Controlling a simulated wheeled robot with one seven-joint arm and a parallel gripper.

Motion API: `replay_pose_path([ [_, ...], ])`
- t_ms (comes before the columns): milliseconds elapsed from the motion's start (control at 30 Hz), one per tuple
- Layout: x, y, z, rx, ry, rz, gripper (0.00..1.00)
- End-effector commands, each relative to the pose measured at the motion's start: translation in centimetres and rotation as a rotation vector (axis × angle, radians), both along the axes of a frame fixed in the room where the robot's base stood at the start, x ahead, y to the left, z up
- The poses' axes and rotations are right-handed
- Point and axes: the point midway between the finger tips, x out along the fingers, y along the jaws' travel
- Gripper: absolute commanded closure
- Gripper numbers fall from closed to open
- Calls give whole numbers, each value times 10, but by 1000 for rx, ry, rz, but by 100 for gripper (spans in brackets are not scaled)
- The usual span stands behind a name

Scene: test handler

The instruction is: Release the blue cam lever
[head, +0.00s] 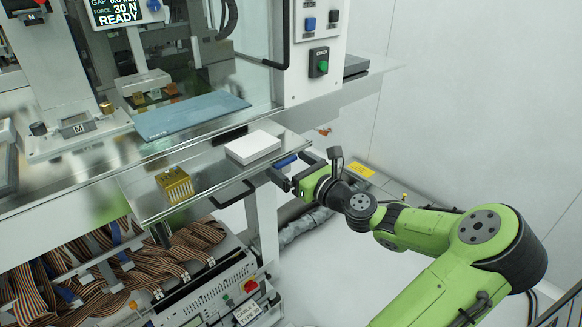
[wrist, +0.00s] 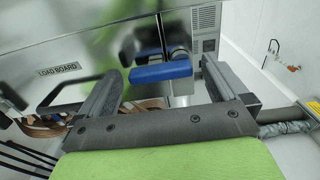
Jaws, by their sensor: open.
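The blue cam lever (head: 286,160) is at the right edge of the load-board tray (head: 215,186). In the wrist view the lever (wrist: 162,72) is a short blue bar on a dark pivot. My gripper (head: 291,167) is open beside the tray's right edge, its two dark fingers spread. In the wrist view the fingers of my gripper (wrist: 160,67) stand to the left and right of the lever, with a gap on each side. Whether the lever lies fully between the fingertips in depth is hard to tell.
A white box (head: 253,147) and a gold pinned block (head: 174,185) sit on the tray. A black handle (head: 232,194) is on its front edge. Ribbon cables (head: 120,265) hang below. Open floor lies to the right, with a yellow label (head: 357,170).

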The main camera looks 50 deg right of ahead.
Motion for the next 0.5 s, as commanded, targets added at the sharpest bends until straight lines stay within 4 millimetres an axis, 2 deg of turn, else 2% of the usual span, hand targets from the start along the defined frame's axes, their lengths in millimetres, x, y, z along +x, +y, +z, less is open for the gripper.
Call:
replay_pose_path([
  [33,0,0,0,0,0,0,5],
  [367,0,0,0,0,1,1,54],
  [500,0,0,0,-4,2,1,54],
])
